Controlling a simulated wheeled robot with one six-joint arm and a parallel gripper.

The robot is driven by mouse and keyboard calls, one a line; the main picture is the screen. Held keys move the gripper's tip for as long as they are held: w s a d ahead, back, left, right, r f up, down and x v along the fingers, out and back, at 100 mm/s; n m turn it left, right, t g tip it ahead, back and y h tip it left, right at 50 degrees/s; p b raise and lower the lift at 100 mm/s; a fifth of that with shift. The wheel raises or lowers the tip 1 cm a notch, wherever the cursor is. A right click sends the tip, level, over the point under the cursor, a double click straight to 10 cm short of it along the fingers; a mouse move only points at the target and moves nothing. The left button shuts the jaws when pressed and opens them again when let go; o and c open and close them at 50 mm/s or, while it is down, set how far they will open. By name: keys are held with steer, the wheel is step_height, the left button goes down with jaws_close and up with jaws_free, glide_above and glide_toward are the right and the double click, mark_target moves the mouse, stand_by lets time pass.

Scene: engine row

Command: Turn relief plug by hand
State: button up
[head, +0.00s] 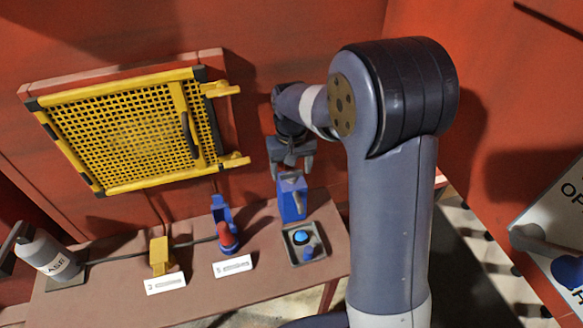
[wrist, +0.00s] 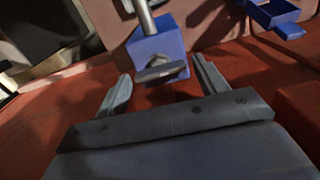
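A blue block (wrist: 158,50) with a grey wing-shaped handle (wrist: 160,72), which looks like the relief plug, is ahead of my gripper in the wrist view. A grey pipe or rod runs from the block's top. My gripper (wrist: 160,88) is open. Its two fingers stand apart to the left and right of the handle, and I see nothing held. I cannot tell whether either finger reaches level with the handle. In the head view my gripper (head: 291,163) is just above the blue block (head: 291,197), at the table's back edge.
The brown table (head: 110,275) holds a tray with a blue knob (head: 303,238), a red cone-shaped part (head: 227,238) by a blue bracket, a yellow block (head: 160,256) and a grey cylinder (head: 48,258). A yellow grille (head: 130,130) is on the red wall behind.

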steer(key=shift+o, duration=0.9)
step_height(320, 180, up, 11)
steer(key=b, duration=0.1)
steer(key=shift+f, duration=0.25)
step_height(320, 180, down, 11)
steer(key=shift+r+p, duration=0.1)
steer(key=shift+p, duration=0.5)
steer(key=shift+r+n, duration=0.1)
steer(key=shift+n, duration=0.7)
